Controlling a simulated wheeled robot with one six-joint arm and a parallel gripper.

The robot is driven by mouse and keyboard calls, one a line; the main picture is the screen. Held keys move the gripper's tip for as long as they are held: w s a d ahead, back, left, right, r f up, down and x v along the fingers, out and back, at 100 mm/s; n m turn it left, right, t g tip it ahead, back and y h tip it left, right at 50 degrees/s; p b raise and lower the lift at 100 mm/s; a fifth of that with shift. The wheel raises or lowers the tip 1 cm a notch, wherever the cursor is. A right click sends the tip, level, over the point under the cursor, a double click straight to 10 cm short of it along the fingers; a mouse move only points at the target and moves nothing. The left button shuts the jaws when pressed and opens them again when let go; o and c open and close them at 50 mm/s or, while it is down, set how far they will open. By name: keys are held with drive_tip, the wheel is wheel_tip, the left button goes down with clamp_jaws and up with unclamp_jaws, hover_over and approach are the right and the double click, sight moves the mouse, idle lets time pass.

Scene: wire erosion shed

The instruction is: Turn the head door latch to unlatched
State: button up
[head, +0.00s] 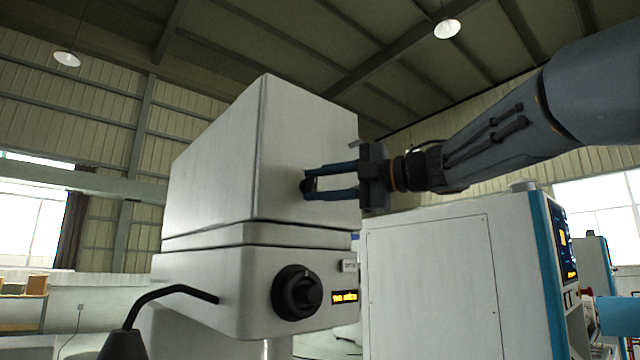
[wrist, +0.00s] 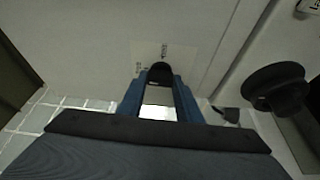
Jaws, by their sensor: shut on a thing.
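The head door latch (wrist: 160,72) is a small dark knob on the pale face of the machine head (head: 215,160). A label with small print sits behind it in the wrist view; I cannot read the print. My gripper (head: 308,186) reaches in from the right, and its blue fingers are shut on the latch. In the wrist view the gripper (wrist: 160,82) has a fingertip on each side of the knob. The fingers hide part of the latch, and I cannot tell its turned position.
A large black rotary knob (head: 297,292) and a small lit display (head: 344,297) are on the lower housing. A black bent arm (head: 165,292) stands out at lower left. A white cabinet with a blue edge (head: 450,280) stands below my arm at right.

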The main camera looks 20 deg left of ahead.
drive_tip(key=shift+n, duration=0.4)
drive_tip(key=o, duration=1)
drive_tip(key=shift+s+a, duration=0.1)
drive_tip(key=shift+o, duration=0.2)
drive_tip(key=shift+d, duration=0.25)
drive_tip(key=d+b, duration=0.3)
drive_tip(key=d, duration=0.4)
drive_tip(key=shift+s+d, duration=0.25)
drive_tip(key=shift+s, duration=0.05)
